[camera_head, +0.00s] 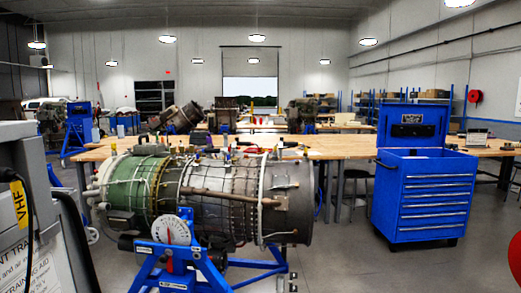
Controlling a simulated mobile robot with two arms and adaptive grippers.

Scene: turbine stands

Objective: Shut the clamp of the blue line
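A turbine engine (225,190) lies on its side on a blue stand (262,266) in the head view, left of the middle. Its left part is green and its right part is grey metal. Thin lines and pipes run over its casing. I cannot pick out a blue line or its clamp at this size. A white round dial (171,230) is on the front of the stand. Neither of my grippers is in view.
A long wooden workbench (345,147) runs behind the engine. Grey floor (365,268) is open at the front right.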

